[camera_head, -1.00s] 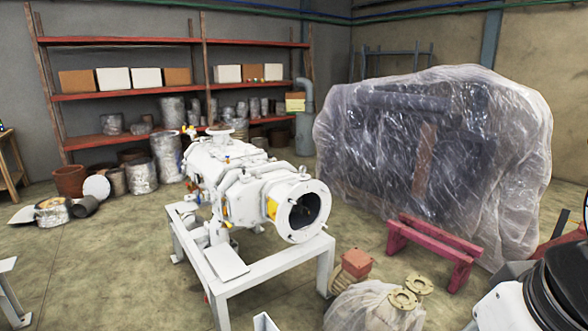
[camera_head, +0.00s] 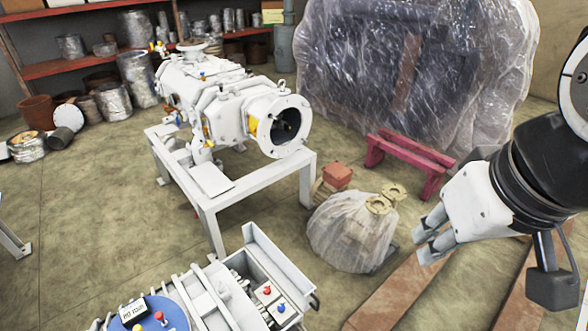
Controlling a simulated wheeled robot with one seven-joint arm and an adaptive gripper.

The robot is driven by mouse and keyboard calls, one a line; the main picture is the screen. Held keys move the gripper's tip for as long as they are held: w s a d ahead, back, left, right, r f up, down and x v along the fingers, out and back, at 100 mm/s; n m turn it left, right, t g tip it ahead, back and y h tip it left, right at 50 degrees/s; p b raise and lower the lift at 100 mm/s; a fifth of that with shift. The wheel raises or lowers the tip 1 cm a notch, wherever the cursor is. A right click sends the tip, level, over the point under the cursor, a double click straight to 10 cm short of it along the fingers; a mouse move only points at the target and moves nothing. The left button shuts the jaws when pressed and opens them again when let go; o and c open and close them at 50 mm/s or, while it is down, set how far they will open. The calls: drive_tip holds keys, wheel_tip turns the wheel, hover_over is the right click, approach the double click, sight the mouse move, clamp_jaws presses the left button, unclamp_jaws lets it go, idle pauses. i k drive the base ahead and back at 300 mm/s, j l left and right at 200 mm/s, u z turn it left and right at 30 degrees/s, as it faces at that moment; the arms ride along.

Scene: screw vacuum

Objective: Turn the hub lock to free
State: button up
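A blue round disc (camera_head: 160,318) with a red-knobbed lever (camera_head: 159,317) is at the bottom edge of the view, cut off by the frame. A small black-and-white label (camera_head: 133,311) stands beside the lever; its text is too small and turned to read surely. I cannot tell for certain whether this is the hub lock, nor its setting. My gripper (camera_head: 428,239) is at the right, white with grey fingers pointing left. Its fingers look apart, with nothing between them. It is well away from the disc, to the upper right.
Grey equipment with an open box (camera_head: 278,262) holding red and blue knobs adjoins the disc. A white screw vacuum pump (camera_head: 215,95) stands on a white frame (camera_head: 215,200) behind. A plastic-wrapped bundle (camera_head: 352,235) lies near my gripper. A red bench (camera_head: 408,160) is behind it.

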sight(266, 289)
drive_tip(key=u, duration=0.45)
drive_tip(key=i+l+u, duration=0.2)
drive_tip(key=k+l+u, duration=0.15)
drive_tip(key=l, duration=0.2)
